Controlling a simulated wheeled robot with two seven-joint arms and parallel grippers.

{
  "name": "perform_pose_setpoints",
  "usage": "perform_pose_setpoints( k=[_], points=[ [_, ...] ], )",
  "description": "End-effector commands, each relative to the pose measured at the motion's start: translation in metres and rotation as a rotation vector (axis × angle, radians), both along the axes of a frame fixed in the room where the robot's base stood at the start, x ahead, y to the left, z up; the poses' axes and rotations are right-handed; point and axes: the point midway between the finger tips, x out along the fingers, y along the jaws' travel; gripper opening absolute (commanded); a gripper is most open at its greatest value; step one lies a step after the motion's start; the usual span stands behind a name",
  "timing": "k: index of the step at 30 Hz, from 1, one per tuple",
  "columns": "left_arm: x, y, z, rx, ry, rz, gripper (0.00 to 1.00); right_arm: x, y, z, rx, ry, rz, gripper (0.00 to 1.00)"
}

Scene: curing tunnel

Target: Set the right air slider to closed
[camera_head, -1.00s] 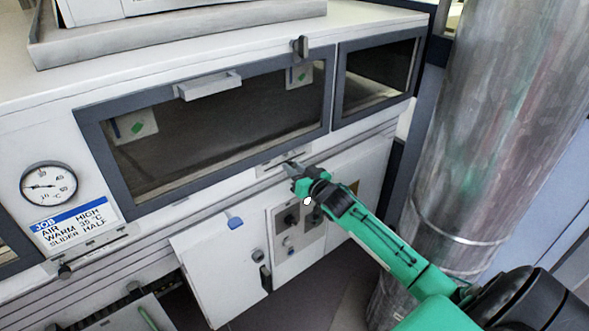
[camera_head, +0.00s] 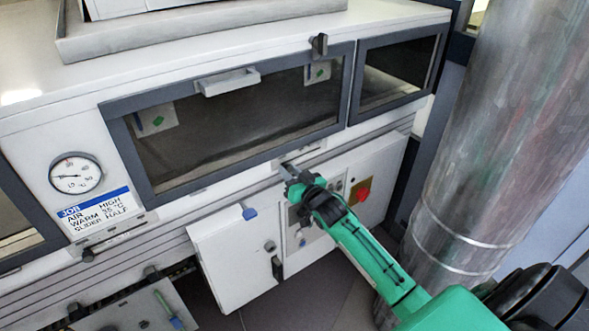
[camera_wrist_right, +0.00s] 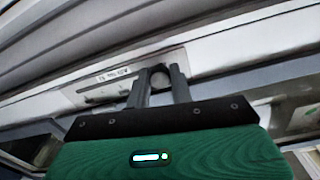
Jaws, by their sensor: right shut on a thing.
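The right air slider is a pale slotted plate (camera_head: 308,154) below the main window of the tunnel. My right gripper (camera_head: 288,168) is at the left part of this plate in the head view. In the right wrist view the gripper (camera_wrist_right: 158,88) is shut on the slider's dark round knob (camera_wrist_right: 159,73). A small printed label (camera_wrist_right: 112,75) shows on the plate left of the fingers, too small to read surely. The fingers hide part of the knob and slot. My left gripper is not in view.
A gauge (camera_head: 75,175) and a job card (camera_head: 97,211) reading "slider half" are at the left. Another slider with a dark knob (camera_head: 88,254) is below the card. A metal duct (camera_head: 490,140) stands close right.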

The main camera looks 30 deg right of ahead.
Motion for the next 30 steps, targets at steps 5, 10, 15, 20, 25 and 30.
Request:
perform_pose_setpoints(
  k=[5,10,15,20,25,30],
  points=[
    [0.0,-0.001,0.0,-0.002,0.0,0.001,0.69,-0.001,0.003,-0.002,0.003,0.0,0.005,0.0],
    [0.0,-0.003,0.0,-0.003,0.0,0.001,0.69,0.0,0.003,-0.002,0.003,0.0,0.005,0.44],
    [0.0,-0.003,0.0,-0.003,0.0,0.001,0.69,0.0,0.002,-0.001,0.003,0.001,0.004,0.44],
    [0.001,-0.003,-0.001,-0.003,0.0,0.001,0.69,-0.004,0.002,-0.002,0.002,0.001,0.003,0.44],
    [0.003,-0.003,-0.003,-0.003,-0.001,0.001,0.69,-0.024,0.001,-0.003,0.002,0.001,0.004,0.44],
    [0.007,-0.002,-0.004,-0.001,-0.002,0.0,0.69,-0.055,0.0,-0.003,0.003,0.002,0.004,0.44]
  ],
)
